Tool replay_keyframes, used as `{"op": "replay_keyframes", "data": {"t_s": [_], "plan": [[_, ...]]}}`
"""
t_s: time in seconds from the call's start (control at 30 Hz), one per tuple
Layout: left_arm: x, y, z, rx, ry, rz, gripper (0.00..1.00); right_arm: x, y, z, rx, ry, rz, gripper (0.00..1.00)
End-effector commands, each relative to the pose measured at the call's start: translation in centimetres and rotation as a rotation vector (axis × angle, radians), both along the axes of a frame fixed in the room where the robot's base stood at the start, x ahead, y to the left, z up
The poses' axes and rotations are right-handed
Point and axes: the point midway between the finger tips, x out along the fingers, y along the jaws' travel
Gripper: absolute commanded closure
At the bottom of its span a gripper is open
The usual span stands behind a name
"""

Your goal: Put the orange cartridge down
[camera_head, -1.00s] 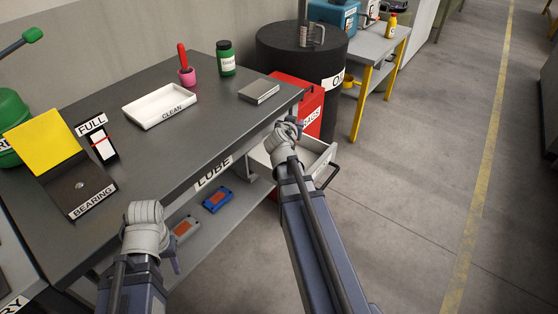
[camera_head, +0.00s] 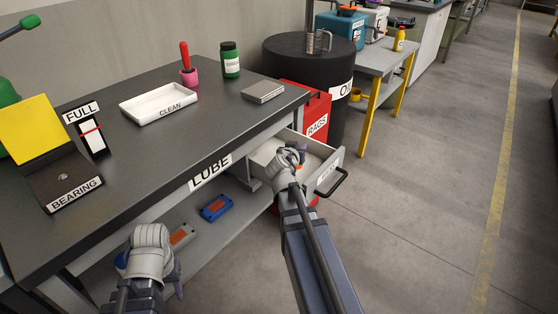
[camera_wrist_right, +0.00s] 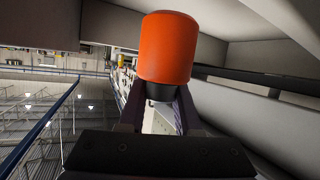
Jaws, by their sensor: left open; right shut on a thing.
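The orange cartridge (camera_wrist_right: 168,48) is held upright in the jaws of my right gripper (camera_wrist_right: 158,112) in the right wrist view. In the head view my right gripper (camera_head: 290,158) is at the open drawer (camera_head: 322,158) under the bench's right end, and only a small orange patch of the cartridge (camera_head: 299,166) shows past it. I cannot tell whether the cartridge touches the drawer. My left gripper (camera_head: 178,278) is open, low in front of the bench, with its fingers partly hidden by the wrist.
The LUBE bench (camera_head: 120,160) carries a white CLEAN tray (camera_head: 150,106), a grey block (camera_head: 263,91) and a yellow BEARING stand (camera_head: 40,125). A blue case (camera_head: 216,207) lies on the lower shelf. A red RAGS bin (camera_head: 313,112) and black drum (camera_head: 300,68) stand right of it.

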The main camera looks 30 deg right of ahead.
Motion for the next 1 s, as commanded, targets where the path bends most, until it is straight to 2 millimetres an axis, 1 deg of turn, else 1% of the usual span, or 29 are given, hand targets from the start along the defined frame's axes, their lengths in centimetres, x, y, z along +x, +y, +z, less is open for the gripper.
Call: {"op": "replay_keyframes", "data": {"t_s": [0.03,0.2,0.27,0.3,0.4,0.6,0.67,0.77,0.93,0.97,1.0], "plan": [[0.0,0.0,-1.7,0.0,0.0,0.0,0.53,0.0,0.0,-1.7,0.0,0.0,0.0,1.0],[0.0,0.1,-4.3,0.003,-0.001,-0.001,0.53,0.0,0.0,-4.3,0.0,0.0,0.0,1.0],[0.0,0.1,-3.4,0.003,-0.001,-0.001,0.53,1.7,0.5,-3.4,0.001,0.0,0.004,1.0],[0.0,0.1,-3.3,0.003,-0.001,-0.001,0.53,2.5,0.8,-3.4,0.001,0.0,0.004,1.0],[0.0,0.1,-3.3,0.003,-0.001,-0.001,0.53,3.6,1.4,-3.3,0.0,0.0,0.002,1.0],[0.0,0.1,-3.3,0.003,-0.001,-0.001,0.53,3.8,1.6,-3.3,0.0,0.0,0.0,1.0],[0.0,0.1,-3.3,0.003,-0.001,-0.001,0.53,4.2,1.7,-3.3,0.0,0.0,0.001,1.0],[0.0,0.1,-3.3,0.003,-0.001,-0.001,0.53,5.3,2.1,-3.3,0.0,0.0,0.002,1.0],[0.0,0.1,-3.3,0.003,-0.001,-0.001,0.53,8.2,3.2,-3.3,0.0,0.0,0.002,1.0],[0.0,0.1,-4.4,0.004,-0.001,-0.001,0.53,7.6,3.1,-4.4,0.0,0.0,0.0,1.0],[0.0,0.1,-4.8,0.005,-0.002,-0.001,0.53,7.5,3.1,-4.8,0.0,0.0,0.0,1.0]]}}
